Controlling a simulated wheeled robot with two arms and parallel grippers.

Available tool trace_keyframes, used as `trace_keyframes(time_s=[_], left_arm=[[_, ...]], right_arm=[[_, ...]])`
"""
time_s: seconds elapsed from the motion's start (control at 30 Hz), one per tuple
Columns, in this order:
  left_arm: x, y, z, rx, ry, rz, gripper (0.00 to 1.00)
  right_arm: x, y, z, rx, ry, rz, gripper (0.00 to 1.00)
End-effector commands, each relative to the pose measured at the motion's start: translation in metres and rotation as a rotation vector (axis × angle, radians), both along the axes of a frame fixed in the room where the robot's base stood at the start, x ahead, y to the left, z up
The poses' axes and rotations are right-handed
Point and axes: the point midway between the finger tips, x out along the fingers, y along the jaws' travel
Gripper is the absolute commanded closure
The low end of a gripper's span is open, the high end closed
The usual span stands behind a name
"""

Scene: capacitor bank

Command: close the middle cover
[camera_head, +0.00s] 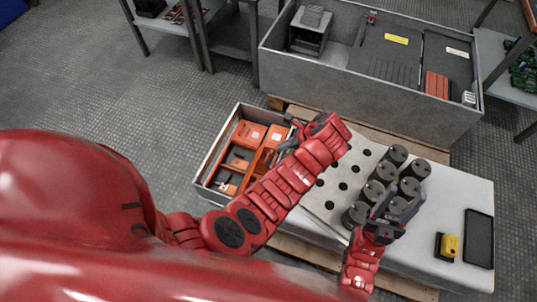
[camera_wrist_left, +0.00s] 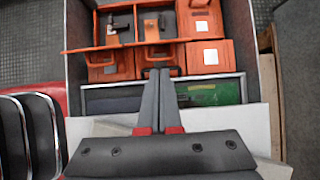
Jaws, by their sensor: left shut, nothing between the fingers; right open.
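An open grey box (camera_head: 208,166) on the left of the bench holds several orange housings and covers. In the left wrist view, a closed-looking orange cover (camera_wrist_left: 208,57) is at the right and another orange part (camera_wrist_left: 110,66) at the left. Between them, the middle orange part (camera_wrist_left: 154,54) shows dark recesses behind a long raised orange edge; how far its cover is open I cannot tell. My left gripper (camera_wrist_left: 158,73) is shut and empty, fingertips at the near side of this middle part; contact is unclear. In the head view, my right gripper (camera_head: 385,208) is open over the dark cylinders.
Several dark cylinders (camera_head: 397,154) stand on the bench (camera_head: 458,196), beside a plate with round holes (camera_head: 335,180). A yellow device (camera_head: 449,245) and a black tablet (camera_head: 479,238) lie at the right. A large grey crate (camera_head: 360,92) stands behind.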

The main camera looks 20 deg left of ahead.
Motion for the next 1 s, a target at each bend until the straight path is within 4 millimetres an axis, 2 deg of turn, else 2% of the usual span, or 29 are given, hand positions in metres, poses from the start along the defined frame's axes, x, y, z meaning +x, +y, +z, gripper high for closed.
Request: trace_keyframes(time_s=[0.17, 0.5, 0.6, 0.77, 1.0], left_arm=[[-0.006, 0.010, -0.011, 0.012, 0.030, 0.006, 1.00], [-0.005, 0.044, -0.062, 0.011, 0.030, 0.007, 1.00], [-0.003, 0.050, -0.072, 0.009, 0.024, 0.004, 1.00], [-0.004, 0.056, -0.080, 0.010, 0.026, 0.006, 1.00], [-0.003, 0.056, -0.081, 0.009, 0.022, 0.004, 1.00]], right_arm=[[0.000, 0.000, -0.003, 0.000, 0.000, 0.000, 0.50], [0.000, 0.000, -0.011, 0.000, 0.000, 0.000, 0.50], [0.000, 0.000, -0.013, 0.000, 0.000, 0.000, 0.50], [0.000, 0.000, -0.014, 0.000, 0.000, 0.000, 0.50], [0.000, 0.000, -0.014, 0.000, 0.000, 0.000, 0.50]])
